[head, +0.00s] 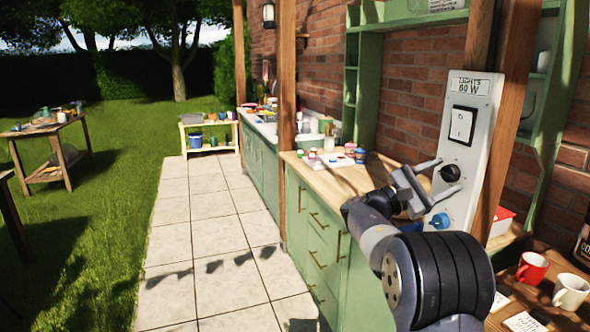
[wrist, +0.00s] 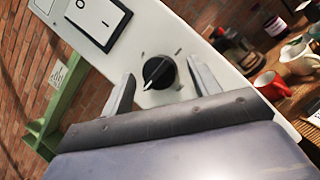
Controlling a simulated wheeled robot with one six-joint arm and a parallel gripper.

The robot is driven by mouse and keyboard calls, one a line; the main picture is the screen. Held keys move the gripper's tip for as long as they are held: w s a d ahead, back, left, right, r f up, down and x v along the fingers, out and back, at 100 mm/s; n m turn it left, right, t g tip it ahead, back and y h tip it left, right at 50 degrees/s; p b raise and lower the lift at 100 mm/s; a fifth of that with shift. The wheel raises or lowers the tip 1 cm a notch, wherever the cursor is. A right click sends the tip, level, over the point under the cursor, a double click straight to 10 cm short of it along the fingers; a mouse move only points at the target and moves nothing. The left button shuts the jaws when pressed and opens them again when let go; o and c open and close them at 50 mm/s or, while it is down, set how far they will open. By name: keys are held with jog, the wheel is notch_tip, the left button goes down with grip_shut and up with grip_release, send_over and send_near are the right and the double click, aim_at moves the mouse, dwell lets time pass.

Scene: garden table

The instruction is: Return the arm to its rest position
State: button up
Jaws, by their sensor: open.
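My gripper (head: 434,180) is raised in front of a white control panel (head: 487,100) on a wooden post. In the wrist view its two fingers (wrist: 158,82) are apart, on either side of a black round knob (wrist: 160,72) on that panel. The knob's white pointer aims down-left in that view. The knob also shows in the head view (head: 450,173), close to the fingertips. I cannot tell whether the fingers touch it. Nothing is held between them. My arm reaches up from the lower right of the head view.
The panel also has a white rocker switch (head: 462,124) and a blue knob (head: 440,221). Red (head: 532,268) and white (head: 571,291) mugs stand on the wooden table at the lower right. A green counter (head: 312,235) runs along the brick wall. The paved path (head: 215,245) at left is clear.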

jog(key=n+t+p, duration=0.1)
jog(key=n, duration=0.2)
jog(key=n+t+p, duration=0.2)
jog(key=n, duration=0.1)
jog(key=shift+s+r+t, duration=0.2)
jog(key=shift+t, duration=0.1)
jog(key=n+t+y+p, duration=0.1)
jog(key=n+p, duration=0.2)
jog(key=n+t+y+p, duration=0.1)
jog(key=n+t+p, duration=0.1)
jog(key=n+p, duration=0.1)
jog(key=shift+s+d+n+t, duration=0.15)
jog(key=shift+n+t, duration=0.15)
jog(key=shift+n, duration=0.4)
jog(key=b+v, duration=0.2)
jog(key=v, duration=0.4)
jog(key=shift+a+f, duration=0.2)
jog(key=shift+a, duration=0.1)
jog(key=shift+s+d+f, duration=0.1)
jog(key=shift+s, duration=0.1)
